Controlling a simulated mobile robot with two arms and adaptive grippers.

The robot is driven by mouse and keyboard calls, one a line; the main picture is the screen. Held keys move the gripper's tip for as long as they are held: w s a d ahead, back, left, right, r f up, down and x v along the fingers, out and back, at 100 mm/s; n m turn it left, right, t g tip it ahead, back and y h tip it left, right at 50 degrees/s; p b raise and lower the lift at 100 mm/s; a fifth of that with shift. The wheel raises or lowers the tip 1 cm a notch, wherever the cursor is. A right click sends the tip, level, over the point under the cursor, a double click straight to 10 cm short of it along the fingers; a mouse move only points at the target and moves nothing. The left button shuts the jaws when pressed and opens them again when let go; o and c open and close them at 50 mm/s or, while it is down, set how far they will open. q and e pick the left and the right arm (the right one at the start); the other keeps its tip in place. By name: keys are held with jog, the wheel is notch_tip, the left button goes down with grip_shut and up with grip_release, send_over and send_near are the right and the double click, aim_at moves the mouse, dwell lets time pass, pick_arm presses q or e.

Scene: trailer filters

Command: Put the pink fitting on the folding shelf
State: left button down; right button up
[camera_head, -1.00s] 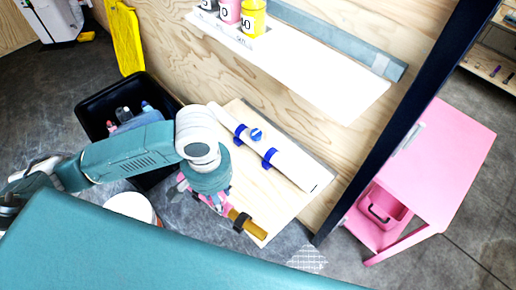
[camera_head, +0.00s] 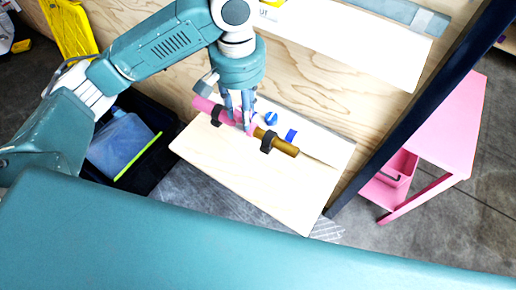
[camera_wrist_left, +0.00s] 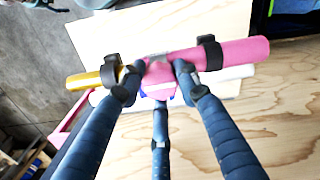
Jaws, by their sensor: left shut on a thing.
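The pink fitting (camera_head: 205,107) is a pink tube with a gold end and black clamps. My left gripper (camera_head: 238,122) is shut around its middle and holds it lengthwise over the folding shelf (camera_head: 235,178), a pale wood board on the wall. In the left wrist view, the fingers (camera_wrist_left: 158,72) grip the fitting (camera_wrist_left: 238,54) between its two black clamps, with the board (camera_wrist_left: 215,28) behind it. I cannot tell whether the fitting touches the board. A white fitting (camera_head: 318,148) with blue parts lies on the board near the wall, partly hidden. My right gripper is not in view.
A white upper shelf (camera_head: 350,40) juts from the wall above. A dark bin (camera_head: 165,125) stands left of the board, and a dark post (camera_head: 400,130) and pink cart (camera_head: 455,130) are on the right. The board's front part is bare.

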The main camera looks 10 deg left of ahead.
pick_arm(q)
jog(key=f, duration=0.5)
jog(key=shift+s+d+f, duration=0.1)
jog(key=shift+d+f, duration=0.15)
jog(key=shift+f, duration=0.15)
notch_tip(320, 180, down, 14)
jog(key=shift+a+r, duration=0.1)
jog(key=shift+r, duration=0.15)
jog(key=shift+f, duration=0.1)
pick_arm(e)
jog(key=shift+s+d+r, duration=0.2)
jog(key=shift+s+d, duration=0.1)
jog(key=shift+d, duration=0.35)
pick_arm(q)
jog(key=c, duration=1.2)
grip_release()
notch_tip(320, 180, up, 12)
jog(key=shift+r, duration=0.1)
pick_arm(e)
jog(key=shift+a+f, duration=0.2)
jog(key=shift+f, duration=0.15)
